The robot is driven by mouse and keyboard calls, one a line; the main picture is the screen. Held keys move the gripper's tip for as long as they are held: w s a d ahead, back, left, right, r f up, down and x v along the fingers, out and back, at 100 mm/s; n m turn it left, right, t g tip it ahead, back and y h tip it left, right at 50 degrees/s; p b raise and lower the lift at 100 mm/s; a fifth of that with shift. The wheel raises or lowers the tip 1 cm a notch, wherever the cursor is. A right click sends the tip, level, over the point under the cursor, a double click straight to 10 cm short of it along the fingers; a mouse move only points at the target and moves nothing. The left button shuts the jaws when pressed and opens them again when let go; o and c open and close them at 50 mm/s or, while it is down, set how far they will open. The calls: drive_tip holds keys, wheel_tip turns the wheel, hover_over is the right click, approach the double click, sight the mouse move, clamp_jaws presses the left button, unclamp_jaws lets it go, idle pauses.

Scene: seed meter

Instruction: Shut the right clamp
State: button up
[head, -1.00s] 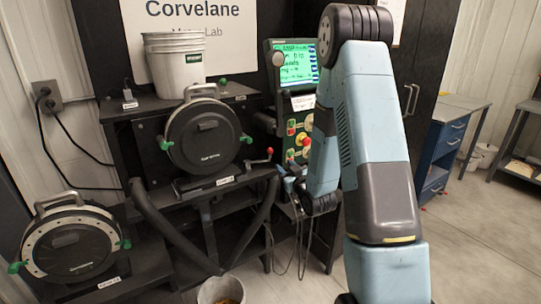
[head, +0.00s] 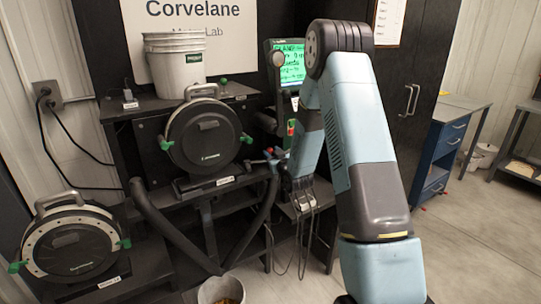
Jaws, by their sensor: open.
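A round dark seed meter (head: 205,152) with a carry handle on top stands upright on the middle stand. Green clamp knobs show at its left (head: 165,143), at its upper right (head: 223,80) and at its right edge. The right clamp (head: 247,138) sticks out from the rim; whether it is latched is too small to tell. My gripper (head: 272,158) is just right of and below the right clamp, apart from it. It is open and looks empty. My wrist and the dark background partly blur its fingers.
A second meter with a pale ring (head: 35,245) sits lower left. A white bucket (head: 172,58) stands on the shelf behind. A lit screen (head: 291,62) is behind my arm. A pail (head: 208,293) is on the floor. Dark slanted tubes (head: 165,235) run below the stand.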

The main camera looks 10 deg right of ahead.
clamp_jaws()
idle(0.3)
